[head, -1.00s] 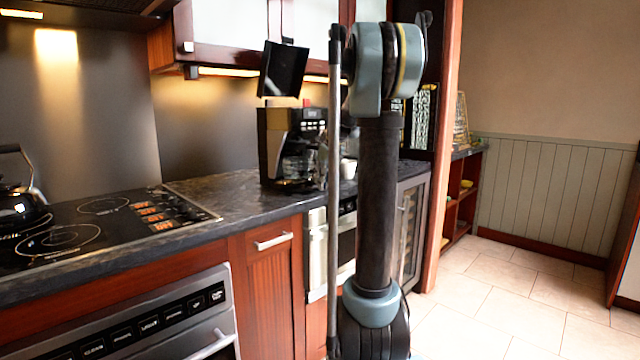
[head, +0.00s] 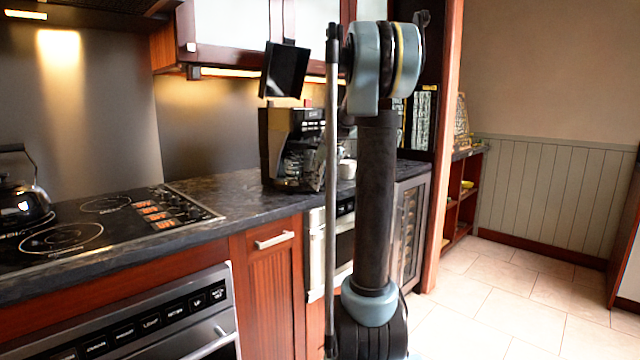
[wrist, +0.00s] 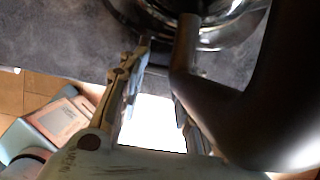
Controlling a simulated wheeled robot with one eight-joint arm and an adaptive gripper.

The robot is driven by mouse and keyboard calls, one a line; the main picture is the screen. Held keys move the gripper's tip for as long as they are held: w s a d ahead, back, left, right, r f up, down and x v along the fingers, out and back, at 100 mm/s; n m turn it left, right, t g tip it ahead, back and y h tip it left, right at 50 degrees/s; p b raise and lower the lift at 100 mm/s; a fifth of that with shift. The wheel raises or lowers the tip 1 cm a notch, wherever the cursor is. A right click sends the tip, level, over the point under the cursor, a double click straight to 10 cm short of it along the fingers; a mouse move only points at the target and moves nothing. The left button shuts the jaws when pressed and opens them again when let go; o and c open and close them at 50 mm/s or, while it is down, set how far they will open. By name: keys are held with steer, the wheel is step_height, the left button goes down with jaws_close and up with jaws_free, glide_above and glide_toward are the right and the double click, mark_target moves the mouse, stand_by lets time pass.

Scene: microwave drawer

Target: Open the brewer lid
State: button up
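The brewer (head: 279,150) is a black and silver coffee maker standing on the dark counter, left of my arm in the head view. A shiny round chrome-rimmed thing (wrist: 205,35) lies beyond the fingertips. My gripper is not clear in the head view.
A cup (head: 347,169) stands right of the brewer. A cooktop (head: 100,225) with a kettle (head: 20,200) is at left. The floor (head: 520,300) at right is clear.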

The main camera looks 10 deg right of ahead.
steer(key=shift+d+f, duration=0.1)
steer(key=shift+d, duration=0.35)
steer(key=shift+w+d+r, duration=0.25)
steer(key=shift+d+r, duration=0.05)
steer(key=shift+r, duration=0.35)
steer(key=o, duration=0.5)
steer(key=v, duration=0.3)
steer(key=shift+s+d+f, duration=0.1)
steer(key=shift+s+d, duration=0.05)
steer(key=shift+c, duration=0.2)
steer(key=a+v, duration=0.1)
steer(key=v, duration=0.6)
steer(key=shift+s+a+r, duration=0.2)
steer(key=shift+s+r, duration=0.1)
steer(key=shift+r, duration=0.15)
steer(key=s+a+f+n+h, duration=0.1)
steer(key=s+f+n, duration=1.3)
steer(key=s, duration=0.5)
steer(key=s+a+f+n+g+h, duration=0.1)
steer(key=s+a+f+n, duration=0.1)
steer(key=s+f+n, duration=1.3)
steer(key=s+f, duration=0.3)
steer(key=s, duration=0.1)
steer(key=shift+s+g+h, duration=0.2)
steer(key=shift+g+h, duration=0.1)
steer(key=shift+h, duration=0.1)
